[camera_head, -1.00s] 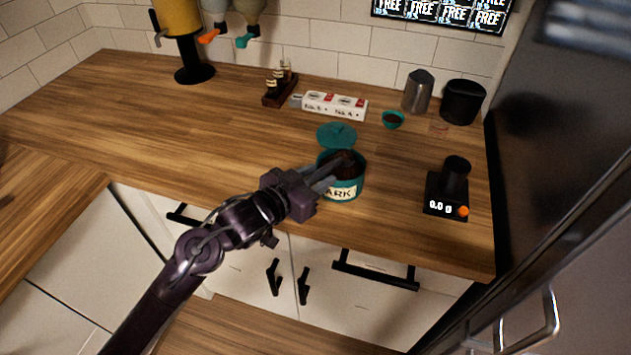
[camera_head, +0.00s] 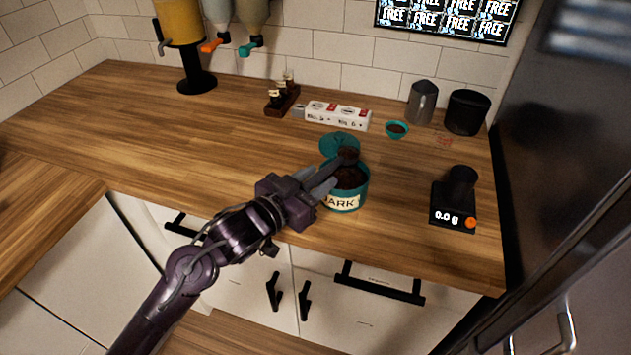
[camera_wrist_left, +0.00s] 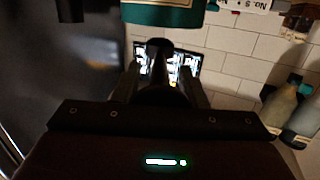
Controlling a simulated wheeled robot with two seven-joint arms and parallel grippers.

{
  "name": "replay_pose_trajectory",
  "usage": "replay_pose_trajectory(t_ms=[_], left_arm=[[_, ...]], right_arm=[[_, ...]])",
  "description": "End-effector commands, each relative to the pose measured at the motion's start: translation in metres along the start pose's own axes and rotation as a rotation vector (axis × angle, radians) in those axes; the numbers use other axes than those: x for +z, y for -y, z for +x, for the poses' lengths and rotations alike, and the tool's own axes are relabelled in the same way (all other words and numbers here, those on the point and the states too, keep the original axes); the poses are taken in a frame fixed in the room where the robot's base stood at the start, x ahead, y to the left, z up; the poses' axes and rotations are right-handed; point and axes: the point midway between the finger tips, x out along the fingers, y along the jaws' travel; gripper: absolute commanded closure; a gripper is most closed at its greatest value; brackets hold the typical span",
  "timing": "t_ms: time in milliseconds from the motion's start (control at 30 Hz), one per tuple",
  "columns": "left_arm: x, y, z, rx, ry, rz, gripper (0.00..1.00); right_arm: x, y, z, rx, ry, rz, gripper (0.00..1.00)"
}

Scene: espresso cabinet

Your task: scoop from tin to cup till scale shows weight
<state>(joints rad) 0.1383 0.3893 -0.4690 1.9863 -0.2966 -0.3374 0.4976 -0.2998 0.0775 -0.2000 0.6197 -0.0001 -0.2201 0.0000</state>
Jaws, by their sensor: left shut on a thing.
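The teal tin (camera_head: 343,203), labelled "DARK", stands open on the counter with dark grounds inside. My left gripper (camera_head: 328,178) is at the tin's left rim, shut on a dark scoop (camera_head: 348,154). The scoop's bowl shows above the tin's far rim and looks filled with dark grounds. In the left wrist view the scoop's dark handle (camera_wrist_left: 160,60) sits between the fingers, and part of the tin (camera_wrist_left: 165,17) shows at the top. My right gripper is out of view.
The teal lid (camera_head: 336,142) lies just behind the tin. A small teal bowl (camera_head: 397,130), a steel pitcher (camera_head: 422,103) and a black container (camera_head: 466,112) stand at the back right. A white box (camera_head: 338,116) is behind. The counter between tin and scale is clear.

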Motion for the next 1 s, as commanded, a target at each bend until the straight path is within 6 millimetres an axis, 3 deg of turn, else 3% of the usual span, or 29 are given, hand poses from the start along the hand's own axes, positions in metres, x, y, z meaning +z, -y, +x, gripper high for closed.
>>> replay_pose_trajectory(t_ms=[400, 1000], left_arm=[[-0.019, 0.000, -0.004, 0.000, -0.012, 0.000, 0.85], [-0.020, 0.002, -0.008, -0.017, -0.014, -0.003, 0.85]], right_arm=[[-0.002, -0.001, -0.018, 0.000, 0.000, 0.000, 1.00], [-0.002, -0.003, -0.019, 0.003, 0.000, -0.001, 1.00]])
